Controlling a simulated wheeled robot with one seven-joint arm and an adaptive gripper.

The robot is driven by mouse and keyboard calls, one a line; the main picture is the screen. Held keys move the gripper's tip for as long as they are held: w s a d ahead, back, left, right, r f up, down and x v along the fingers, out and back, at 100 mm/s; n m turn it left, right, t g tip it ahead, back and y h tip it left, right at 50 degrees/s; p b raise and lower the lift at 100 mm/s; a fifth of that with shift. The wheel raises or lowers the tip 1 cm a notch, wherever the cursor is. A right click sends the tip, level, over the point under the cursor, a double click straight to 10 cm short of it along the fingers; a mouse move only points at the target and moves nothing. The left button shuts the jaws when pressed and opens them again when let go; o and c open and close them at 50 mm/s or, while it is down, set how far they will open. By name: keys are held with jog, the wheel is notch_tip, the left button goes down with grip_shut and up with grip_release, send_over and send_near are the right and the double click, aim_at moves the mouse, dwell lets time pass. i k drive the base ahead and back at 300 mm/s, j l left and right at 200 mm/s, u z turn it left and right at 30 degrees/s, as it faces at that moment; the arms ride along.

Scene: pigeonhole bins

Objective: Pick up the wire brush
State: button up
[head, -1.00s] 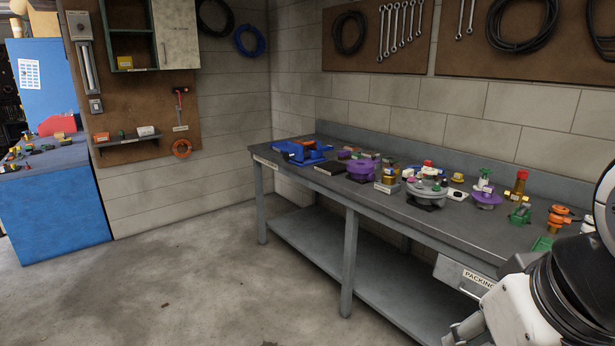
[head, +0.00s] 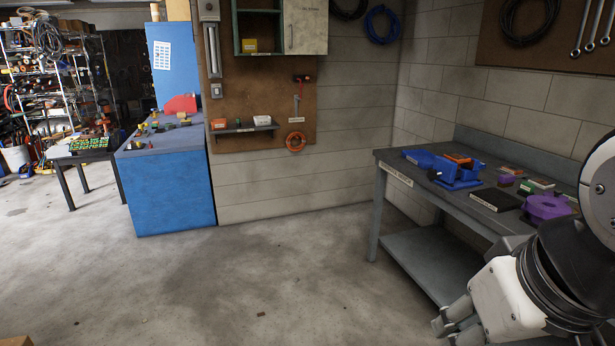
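I cannot make out a wire brush in the head view. Small items lie on the blue bench (head: 170,190) and on the grey workbench (head: 462,208), too small to tell apart for certain. My gripper (head: 456,318) shows at the lower right beside my white and black arm, in front of the grey workbench and over the floor. Only part of it is in view, and I cannot tell whether its fingers are open or shut.
A blue vise (head: 450,169) and a purple round part (head: 546,207) sit on the grey workbench. A small wall shelf (head: 243,128) hangs on a brown pegboard. A low table (head: 85,154) and a loaded rack (head: 50,85) stand far left. The concrete floor ahead is largely clear.

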aim_at(507, 179)
jog(key=i+z, duration=0.1)
jog(key=i, duration=0.5)
jog(key=i+j, duration=0.1)
jog(key=i, duration=0.45)
jog(key=i+j+z, duration=0.15)
jog(key=i, duration=0.45)
jog(key=i+j+z, duration=0.1)
jog(key=i+z, duration=0.3)
jog(key=i+j+z, duration=0.2)
jog(key=i+z, duration=0.2)
jog(key=i+j+z, duration=0.6)
jog(key=z, duration=0.2)
jog(key=i+j+z, duration=0.25)
jog(key=i+j, duration=0.35)
jog(key=j, duration=0.2)
